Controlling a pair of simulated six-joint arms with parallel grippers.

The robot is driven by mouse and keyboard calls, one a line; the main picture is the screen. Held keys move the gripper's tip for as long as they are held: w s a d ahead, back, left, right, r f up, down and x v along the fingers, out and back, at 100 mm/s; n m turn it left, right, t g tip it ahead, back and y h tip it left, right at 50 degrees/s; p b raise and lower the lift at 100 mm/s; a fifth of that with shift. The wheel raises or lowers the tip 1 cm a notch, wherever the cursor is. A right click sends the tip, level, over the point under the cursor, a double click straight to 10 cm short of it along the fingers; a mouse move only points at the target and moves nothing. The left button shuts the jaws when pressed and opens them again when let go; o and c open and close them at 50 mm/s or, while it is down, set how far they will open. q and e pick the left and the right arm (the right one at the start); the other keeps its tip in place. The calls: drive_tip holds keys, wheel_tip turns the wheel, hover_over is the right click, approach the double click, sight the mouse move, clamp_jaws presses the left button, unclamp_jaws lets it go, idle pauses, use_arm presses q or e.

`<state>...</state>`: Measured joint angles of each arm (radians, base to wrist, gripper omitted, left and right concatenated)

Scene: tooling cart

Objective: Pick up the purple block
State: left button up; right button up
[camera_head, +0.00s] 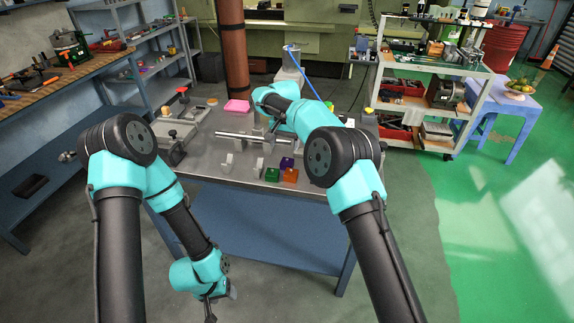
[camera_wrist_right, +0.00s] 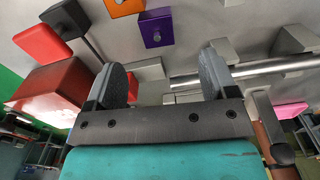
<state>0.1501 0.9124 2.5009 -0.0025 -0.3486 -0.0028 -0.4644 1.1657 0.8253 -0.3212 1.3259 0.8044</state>
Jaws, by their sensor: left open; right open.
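The purple block (camera_head: 287,162) sits on the grey cart top, just behind a green block and an orange block. In the right wrist view the purple block (camera_wrist_right: 155,30), with a small round knob, lies beyond the fingertips, near the top. My right gripper (camera_wrist_right: 165,76) is open, with nothing between its fingers, and apart from the block. In the head view my right arm hides that gripper. My left gripper (camera_head: 220,298) hangs low in front of the cart, away from the block; it is open and looks empty.
A green block (camera_head: 272,175) and an orange block (camera_head: 291,175) stand close to the purple one. A metal rod (camera_head: 240,138) lies across the cart top. A pink block (camera_head: 237,106) is farther back. In the wrist view a large red box (camera_wrist_right: 50,92) stands at the left.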

sight(286, 162)
drive_tip(key=shift+f, duration=2.35)
drive_tip(key=shift+d+f, duration=0.15)
drive_tip(key=shift+f, duration=1.15)
drive_tip(key=shift+d+f, duration=0.15)
drive_tip(key=shift+f, duration=1.15)
drive_tip(key=c, duration=1.1)
drive_tip(key=shift+r, duration=0.15)
wheel_tip(286, 162, up, 10)
drive_tip(key=shift+f, duration=0.1)
